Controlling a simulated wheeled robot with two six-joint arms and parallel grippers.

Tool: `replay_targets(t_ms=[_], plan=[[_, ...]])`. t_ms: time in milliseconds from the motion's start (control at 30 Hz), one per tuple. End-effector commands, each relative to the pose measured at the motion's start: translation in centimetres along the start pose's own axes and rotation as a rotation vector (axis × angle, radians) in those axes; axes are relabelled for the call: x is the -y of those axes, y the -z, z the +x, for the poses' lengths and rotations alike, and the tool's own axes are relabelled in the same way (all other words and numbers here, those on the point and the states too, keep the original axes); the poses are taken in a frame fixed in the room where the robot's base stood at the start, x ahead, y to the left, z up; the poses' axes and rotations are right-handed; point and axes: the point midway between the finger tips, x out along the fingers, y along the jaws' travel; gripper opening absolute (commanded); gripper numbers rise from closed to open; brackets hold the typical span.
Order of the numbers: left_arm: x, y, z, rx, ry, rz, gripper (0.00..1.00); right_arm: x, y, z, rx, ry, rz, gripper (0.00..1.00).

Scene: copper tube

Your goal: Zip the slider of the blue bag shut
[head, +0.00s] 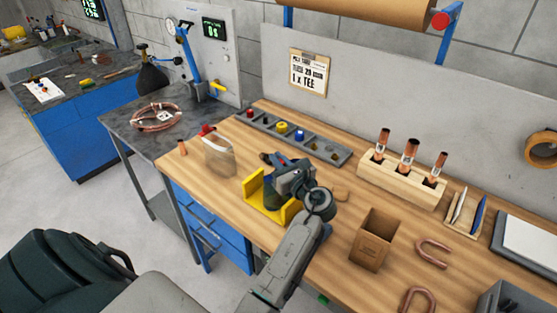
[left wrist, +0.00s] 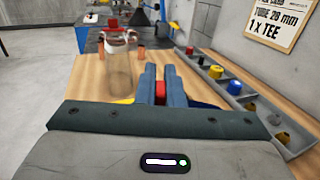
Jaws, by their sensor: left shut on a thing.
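My left gripper (head: 282,165) is over the yellow stand (head: 255,194) on the wooden bench. In the left wrist view its two fingers (left wrist: 161,88) are shut on a small red piece (left wrist: 160,92), which looks like the slider. A blue edge (left wrist: 207,105) shows beside the fingers, apparently the top of the blue bag. Most of the bag is hidden by my gripper, so I cannot tell how far its zip is closed. My right gripper is not in view.
A clear bag with a red top (head: 218,156) stands to the left; it also shows in the left wrist view (left wrist: 117,68). A grey parts tray (head: 315,142) lies behind. A wooden tube rack (head: 400,182) and a brown box (head: 371,240) stand to the right.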

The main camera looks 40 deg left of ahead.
Motion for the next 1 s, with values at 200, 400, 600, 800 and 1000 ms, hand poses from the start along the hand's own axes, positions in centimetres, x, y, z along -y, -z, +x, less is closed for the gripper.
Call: replay_targets(t_ms=[200,400,600,800,1000], plan=[[2.9,0.2,0.0,-0.003,0.000,0.000,0.00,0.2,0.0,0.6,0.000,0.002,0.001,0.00],[4.8,0.2,0.0,-0.002,0.001,0.000,0.00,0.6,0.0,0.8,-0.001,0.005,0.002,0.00],[4.8,0.2,0.0,-0.003,0.001,0.001,0.00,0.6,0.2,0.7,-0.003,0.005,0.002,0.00],[4.8,0.2,0.0,-0.002,0.000,0.001,0.31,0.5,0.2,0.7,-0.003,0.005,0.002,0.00],[4.8,0.1,0.0,-0.001,0.000,0.001,0.31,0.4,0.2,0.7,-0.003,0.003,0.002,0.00]])
